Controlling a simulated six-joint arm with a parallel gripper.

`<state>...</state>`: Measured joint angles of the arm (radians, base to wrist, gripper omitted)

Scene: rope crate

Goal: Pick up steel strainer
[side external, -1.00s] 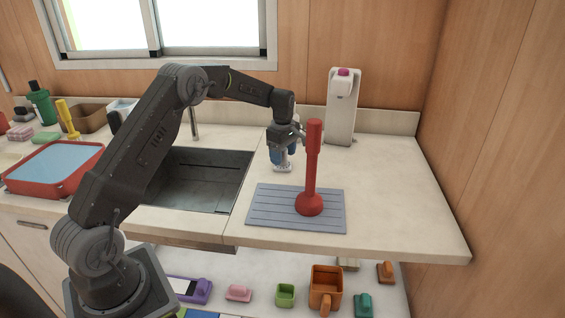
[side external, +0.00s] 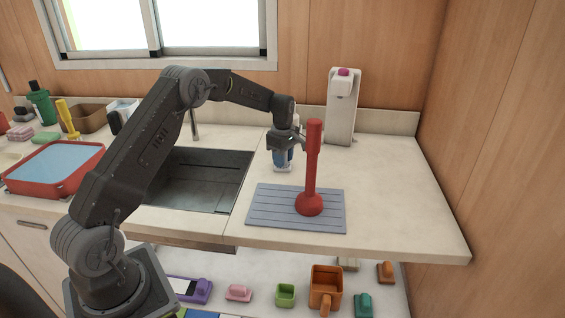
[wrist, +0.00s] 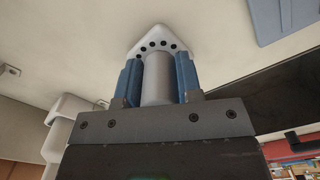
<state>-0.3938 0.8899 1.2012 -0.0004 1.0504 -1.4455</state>
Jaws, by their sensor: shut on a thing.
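My gripper (side external: 283,161) points down over the counter just behind the grey ribbed mat. In the wrist view its two blue fingers (wrist: 158,62) stand on either side of a grey cylinder and are shut on it. The cylinder looks like the upright grip of the steel strainer (wrist: 158,80), whose pale base with a row of dark holes shows beyond the fingertips. In the side view the pale base of the strainer (side external: 283,169) shows below the fingers, at or very near the counter. I cannot tell whether it touches. The fingers hide part of it.
A red plunger (side external: 312,165) stands on the grey mat (side external: 268,212), close in front and right of my gripper. A white dispenser (side external: 341,115) stands behind right. The sink (side external: 215,175) lies left, with a red basin (side external: 52,180) beyond. The counter's right side is clear.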

